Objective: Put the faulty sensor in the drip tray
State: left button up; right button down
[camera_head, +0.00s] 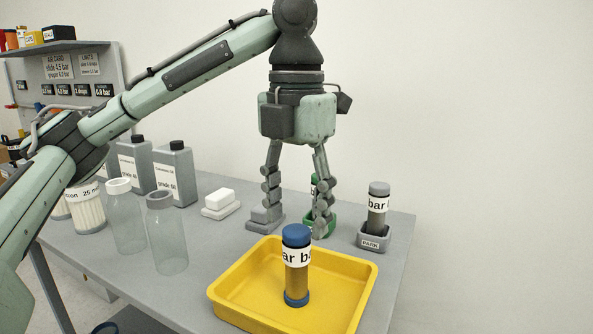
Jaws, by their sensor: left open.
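The yellow drip tray (236,289) lies at the front of the grey table. A sensor with a blue cap and blue base (296,278) stands upright in it, its label partly reading "bar". My left gripper (294,222) points down behind the tray, fingers spread and nothing held between them. A green-capped sensor (314,186) in a green holder (331,219) is partly hidden behind the gripper's right finger. A grey-capped sensor (378,204) stands in a grey holder marked PARK (372,239) at the right. I cannot tell which sensor is faulty. My right gripper is not in view.
A grey block (264,221) sits by my gripper's left finger. The table's right edge is near the PARK holder.

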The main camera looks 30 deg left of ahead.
pick_arm(q)
notch_tip(320, 180, up, 6)
jog(key=shift+r, duration=0.25)
